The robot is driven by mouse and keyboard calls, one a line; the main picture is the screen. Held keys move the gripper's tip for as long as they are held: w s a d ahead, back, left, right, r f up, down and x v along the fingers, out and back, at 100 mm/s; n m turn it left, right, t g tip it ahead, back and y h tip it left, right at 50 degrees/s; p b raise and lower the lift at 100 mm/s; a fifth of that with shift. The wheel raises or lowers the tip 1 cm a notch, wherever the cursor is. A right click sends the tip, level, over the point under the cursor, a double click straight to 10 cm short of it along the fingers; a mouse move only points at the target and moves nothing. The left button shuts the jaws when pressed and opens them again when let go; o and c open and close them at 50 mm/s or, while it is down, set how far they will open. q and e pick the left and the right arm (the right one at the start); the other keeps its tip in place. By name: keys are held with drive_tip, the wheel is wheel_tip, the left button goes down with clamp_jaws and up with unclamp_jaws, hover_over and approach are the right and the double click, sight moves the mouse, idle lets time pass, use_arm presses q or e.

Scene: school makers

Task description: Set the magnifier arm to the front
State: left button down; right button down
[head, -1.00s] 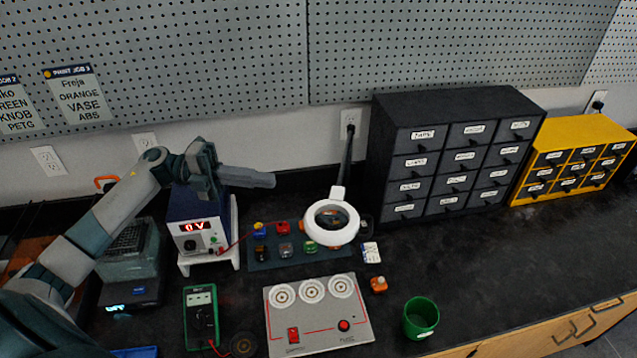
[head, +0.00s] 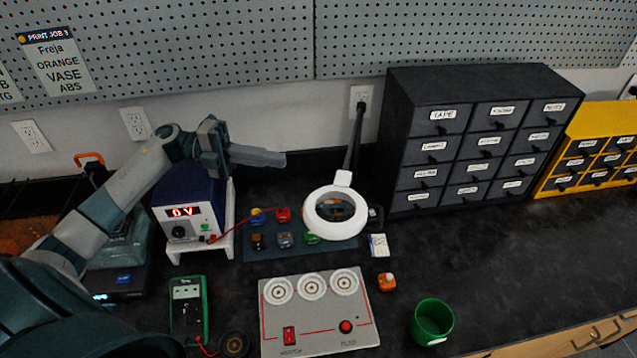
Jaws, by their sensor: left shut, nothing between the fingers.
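The magnifier (head: 335,236) has a white ring head around a lens. Its dark arm (head: 354,142) rises from the ring toward the wall, just left of the black drawer cabinet. The ring hangs over the right end of the dark mat (head: 268,252); the arm's base is hard to make out. My right gripper is not in view.
A power supply (head: 186,221) showing 0 V stands under my left arm. A grey panel (head: 318,318), green multimeter (head: 188,308) and green cup (head: 431,322) lie in front. A black drawer cabinet (head: 472,140) stands right of the magnifier. The bench at right is clear.

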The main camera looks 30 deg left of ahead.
use_arm(q)
wheel_tip(320, 180, down, 4)
drive_tip(key=b, duration=0.2)
drive_tip(key=shift+w+r+b, duration=0.1)
drive_tip(key=shift+r+b, duration=0.15)
drive_tip(key=shift+b, duration=0.15)
drive_tip(key=shift+d, duration=0.1)
drive_tip(key=p, duration=0.5)
approach(335, 181)
drive_tip(key=d, duration=0.1)
drive_tip(key=w+d, duration=0.2)
drive_tip(key=d, duration=0.1)
drive_tip(key=shift+w+d+f, duration=0.1)
drive_tip(key=shift+d+f, duration=0.05)
drive_tip(key=shift+f, duration=0.2)
drive_tip(key=shift+w+d+f, duration=0.15)
drive_tip(key=shift+w+d, duration=0.05)
drive_tip(key=shift+d, duration=0.5)
